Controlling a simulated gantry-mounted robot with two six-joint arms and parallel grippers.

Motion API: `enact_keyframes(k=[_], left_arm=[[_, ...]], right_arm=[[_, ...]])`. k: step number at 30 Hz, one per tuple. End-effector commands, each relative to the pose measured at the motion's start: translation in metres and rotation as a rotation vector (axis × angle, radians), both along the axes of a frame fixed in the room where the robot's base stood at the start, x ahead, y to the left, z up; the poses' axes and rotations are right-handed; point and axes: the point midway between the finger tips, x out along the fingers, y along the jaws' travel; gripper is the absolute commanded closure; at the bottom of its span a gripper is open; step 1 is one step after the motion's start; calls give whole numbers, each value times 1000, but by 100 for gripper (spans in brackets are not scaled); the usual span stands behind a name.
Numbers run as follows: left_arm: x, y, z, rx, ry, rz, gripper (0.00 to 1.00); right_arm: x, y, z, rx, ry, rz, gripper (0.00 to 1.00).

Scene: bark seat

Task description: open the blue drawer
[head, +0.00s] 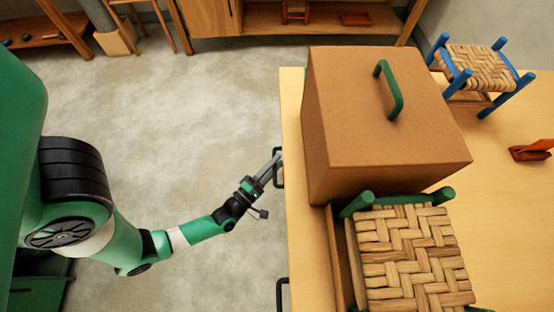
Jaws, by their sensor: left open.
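My left gripper (273,162) reaches in from the left with its fingers at the table's left edge. It is open, and its fingertips are at a black handle (279,180) that sticks out from the table's side. I cannot tell whether the fingers are around the handle or only beside it. A second black handle (283,296) sticks out lower in the view. The drawer fronts are hidden under the tabletop's edge, so no blue drawer face shows. My right gripper is not in view.
A brown box (350,125) with a green handle stands on the wooden table (293,215). A green-framed woven stool (415,255) stands in front of it, a blue-framed one (478,70) behind right. A red object (531,150) lies right. The floor (185,125) left is clear.

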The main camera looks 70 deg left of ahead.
Motion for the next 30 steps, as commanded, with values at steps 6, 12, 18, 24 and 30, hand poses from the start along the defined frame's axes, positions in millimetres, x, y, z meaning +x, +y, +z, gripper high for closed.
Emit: enact_keyframes(k=[6, 12, 18, 24, 30], left_arm=[[0, 0, 0, 0, 0, 0, 75], [0, 0, 0, -1, -1, 0, 100], [0, 0, 0, -1, -1, 0, 100], [0, 0, 0, -1, -1, 0, 100], [0, 0, 0, -1, -1, 0, 100]], right_arm=[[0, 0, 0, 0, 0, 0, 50], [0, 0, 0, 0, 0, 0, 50], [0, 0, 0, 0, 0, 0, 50], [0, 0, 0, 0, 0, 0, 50], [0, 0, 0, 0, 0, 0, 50]])
